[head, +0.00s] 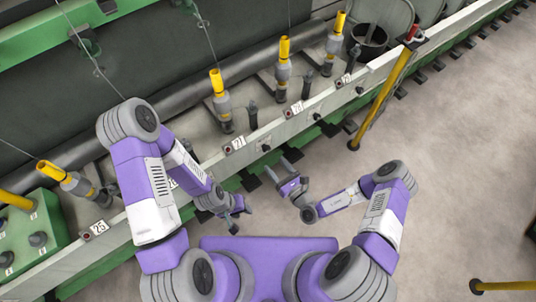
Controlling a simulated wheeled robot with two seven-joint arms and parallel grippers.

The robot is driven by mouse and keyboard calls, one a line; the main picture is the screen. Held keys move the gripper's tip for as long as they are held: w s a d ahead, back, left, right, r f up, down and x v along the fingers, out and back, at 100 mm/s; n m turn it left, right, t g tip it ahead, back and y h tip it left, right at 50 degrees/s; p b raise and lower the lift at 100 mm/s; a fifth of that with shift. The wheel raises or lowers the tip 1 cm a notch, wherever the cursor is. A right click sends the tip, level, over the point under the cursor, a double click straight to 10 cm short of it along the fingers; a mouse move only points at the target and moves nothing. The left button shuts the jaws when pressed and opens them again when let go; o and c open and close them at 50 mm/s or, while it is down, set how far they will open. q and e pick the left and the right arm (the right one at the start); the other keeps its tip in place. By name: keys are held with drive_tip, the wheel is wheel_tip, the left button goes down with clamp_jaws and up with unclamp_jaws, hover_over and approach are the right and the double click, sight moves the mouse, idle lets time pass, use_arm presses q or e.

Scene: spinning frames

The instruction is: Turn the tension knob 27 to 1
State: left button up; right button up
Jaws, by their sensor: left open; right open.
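The label that appears to read 27 (237,144) sits on the pale rail in the head view. A small dark knob (267,148) sits on the rail's front face just right of that label; its setting is too small to read. My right gripper (276,168) is open and empty, just in front of and below this knob, apart from it as far as I can tell. My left gripper (243,211) is open and empty, lower and further left, in front of the rail.
Yellow-topped spindles (221,100) stand in a row behind the rail. A green control box (30,235) is at the left. The grey floor (450,170) at right is open.

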sight(268, 151)
drive_tip(key=shift+m+h, duration=0.4)
drive_tip(key=shift+h, duration=0.1)
drive_tip(key=x, duration=0.2)
drive_tip(key=b+x, duration=0.1)
drive_tip(key=x, duration=0.1)
drive_tip(key=d+f+b+x, duration=0.1)
drive_tip(key=x, duration=0.1)
drive_tip(key=shift+w, duration=0.35)
drive_tip(key=shift+b+x, duration=0.3)
drive_tip(key=shift+x, duration=0.45)
drive_tip(key=shift+r, duration=0.15)
drive_tip(key=c, duration=1)
